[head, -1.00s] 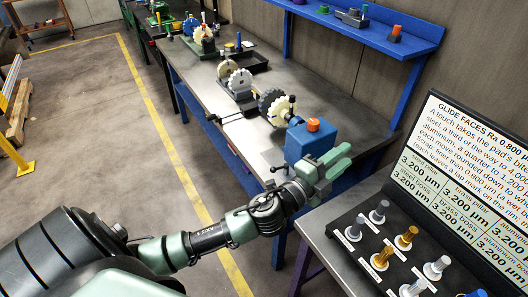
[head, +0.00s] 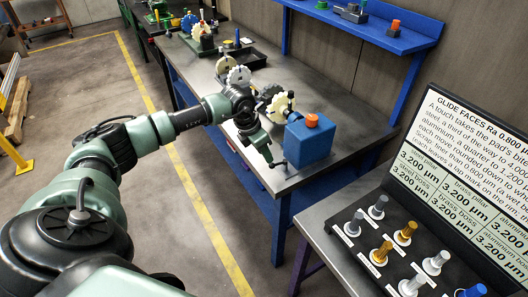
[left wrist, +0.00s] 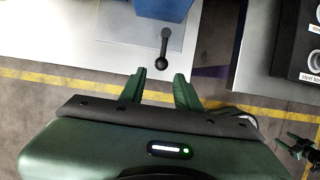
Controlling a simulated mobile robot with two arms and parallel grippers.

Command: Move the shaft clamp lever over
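The shaft clamp lever (head: 279,164) is a small dark lever at the front of a blue housing (head: 308,144) with an orange cap, on the bench end. In the left wrist view the lever (left wrist: 163,48) shows a round knob and a short arm, below the blue housing (left wrist: 162,8). My left gripper (head: 267,153) is just left of the lever in the head view. Its two green fingers (left wrist: 157,78) are apart with nothing between them, and the lever knob lies just beyond the tips. A small dark green piece at the wrist view's lower right may be my right gripper; its state is unclear.
The bench (head: 345,104) carries toothed wheels (head: 238,76) behind my left arm. A second table (head: 327,212) at the right holds a black rack (head: 367,258) of metal plugs and a text board (head: 470,170). A gap separates the two tables.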

